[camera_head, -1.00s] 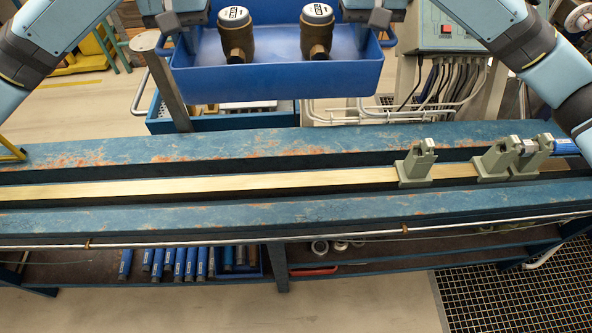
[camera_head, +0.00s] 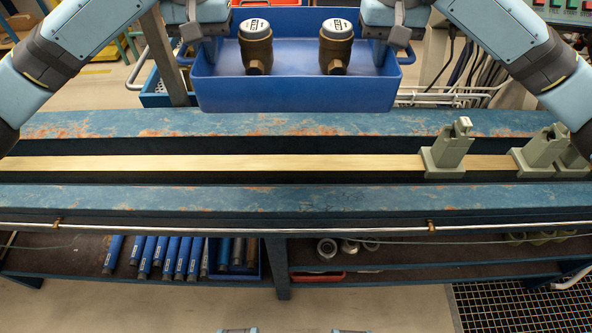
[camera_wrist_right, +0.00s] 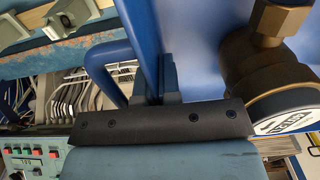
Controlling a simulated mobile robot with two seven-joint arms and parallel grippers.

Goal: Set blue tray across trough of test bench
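The blue tray (camera_head: 300,94) carries two brass-coloured meters, a left one (camera_head: 256,47) and a right one (camera_head: 336,47), both upright. It is held at the far side of the test bench (camera_head: 300,124), its front bottom edge level in the picture with the far beam. The trough (camera_head: 220,163) is a pale strip between two blue beams. My left gripper (camera_head: 190,36) is shut on the tray's left handle. My right gripper (camera_head: 397,38) is shut on the right handle; its fingers (camera_wrist_right: 160,80) show beside the tray wall in the right wrist view, partly hiding the grip.
Grey-green clamps (camera_head: 447,150) stand on the right part of the trough; another pair (camera_head: 545,150) stands further right. The left and middle trough is clear. A lower shelf (camera_head: 400,270) holds blue cylinders (camera_head: 180,258) and rings. A control box (camera_wrist_right: 32,155) shows in the right wrist view.

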